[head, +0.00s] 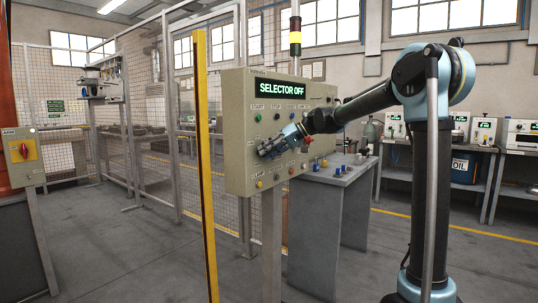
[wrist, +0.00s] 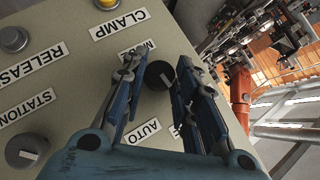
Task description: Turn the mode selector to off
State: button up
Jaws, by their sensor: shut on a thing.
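The mode selector (wrist: 158,76) is a round dark knob on the beige control panel (head: 238,160). In the wrist view it sits between the fingertips of my gripper (wrist: 160,66), with a finger on each side. My gripper is shut on it. The label above it is partly covered and starts with "M"; an "AUTO" label (wrist: 144,131) lies below. In the head view my gripper (head: 266,151) reaches the panel face from the right and hides the knob. The panel's display (head: 281,89) reads "SELECTOR OFF" in green.
In the wrist view, a station knob (wrist: 27,151), a grey button (wrist: 13,39) and a yellow button (wrist: 106,3) are nearby. A yellow post (head: 204,160) stands left of the panel. A grey bench (head: 336,205) with small items stands behind it.

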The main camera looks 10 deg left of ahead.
jog(key=shift+w, duration=0.1)
dwell(0.4)
jog(key=o, duration=1)
jog(key=shift+f, duration=0.1)
jog(key=shift+o, duration=0.2)
jog(key=shift+d, duration=0.1)
jog(key=v, duration=1.2)
jog(key=shift+w+f, duration=0.15)
jog(key=shift+w, duration=0.1)
jog(key=s+d+f+m+t+h, duration=0.4)
jog(key=s+d+f+m+h, duration=0.5)
jog(key=s+d+f, duration=2.5)
notch_tip(320, 180, down, 3)
jog(key=shift+s+d+r+m+h, duration=0.35)
jog(key=shift+d+h, duration=0.5)
jog(key=shift+h, duration=0.35)
